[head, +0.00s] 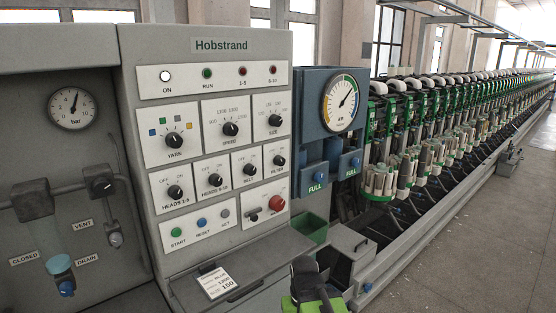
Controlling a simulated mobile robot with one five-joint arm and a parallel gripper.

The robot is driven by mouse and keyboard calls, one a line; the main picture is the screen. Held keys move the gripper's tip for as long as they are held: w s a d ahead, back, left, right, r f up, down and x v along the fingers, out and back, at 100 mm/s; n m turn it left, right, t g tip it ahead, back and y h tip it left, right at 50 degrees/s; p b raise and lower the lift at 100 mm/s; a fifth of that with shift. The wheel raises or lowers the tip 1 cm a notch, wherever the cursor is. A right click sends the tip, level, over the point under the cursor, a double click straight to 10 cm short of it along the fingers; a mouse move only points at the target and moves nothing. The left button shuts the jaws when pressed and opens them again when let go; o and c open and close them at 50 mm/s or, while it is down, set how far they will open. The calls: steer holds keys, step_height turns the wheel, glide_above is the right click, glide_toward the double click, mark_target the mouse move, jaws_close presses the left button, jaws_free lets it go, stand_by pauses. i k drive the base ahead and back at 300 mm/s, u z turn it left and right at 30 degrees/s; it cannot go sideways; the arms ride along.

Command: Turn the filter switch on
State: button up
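The grey Hobstrand control panel (205,80) fills the left middle of the head view. The switch that appears to be the filter switch (279,160) is a black rotary knob at the right end of the lower row of knobs. Its label is too small to read surely, and its pointer's exact setting is not clear. My gripper (306,272), dark with a green part behind it, is at the bottom edge, below and right of the panel. It is apart from the knob. Its fingers cannot be told apart, and I see nothing held.
The belt knob (250,170) is close on the left. Below are a red button (277,203) and a small toggle (253,216). A sloping ledge with a card (216,283) juts out under the panel. A green bin (308,228) stands right; the floor (470,230) is clear farther right.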

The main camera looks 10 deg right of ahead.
mark_target(279, 161)
steer(key=u, duration=1.15)
steer(key=k, duration=0.5)
steer(key=z, duration=0.1)
steer(key=i, duration=0.95)
steer(key=u, duration=0.1)
